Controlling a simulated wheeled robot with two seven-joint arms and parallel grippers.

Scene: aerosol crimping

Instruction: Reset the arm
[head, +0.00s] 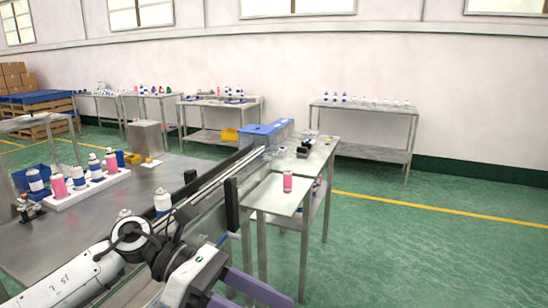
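My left arm reaches in from the lower left, over the front of the steel table (150,190). My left gripper (254,301) is at the bottom edge, beyond the table's right side. Its two purple fingers are spread apart with nothing visible between them, and their tips are partly cut off by the frame. My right arm and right gripper are out of view.
A white tray (95,190) holds several pink and white-blue cans at left. A white can (163,203) stands close behind my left arm. A conveyor (215,190) runs beside it. A pink can (287,181) stands on a side table (272,196). Green floor at right is clear.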

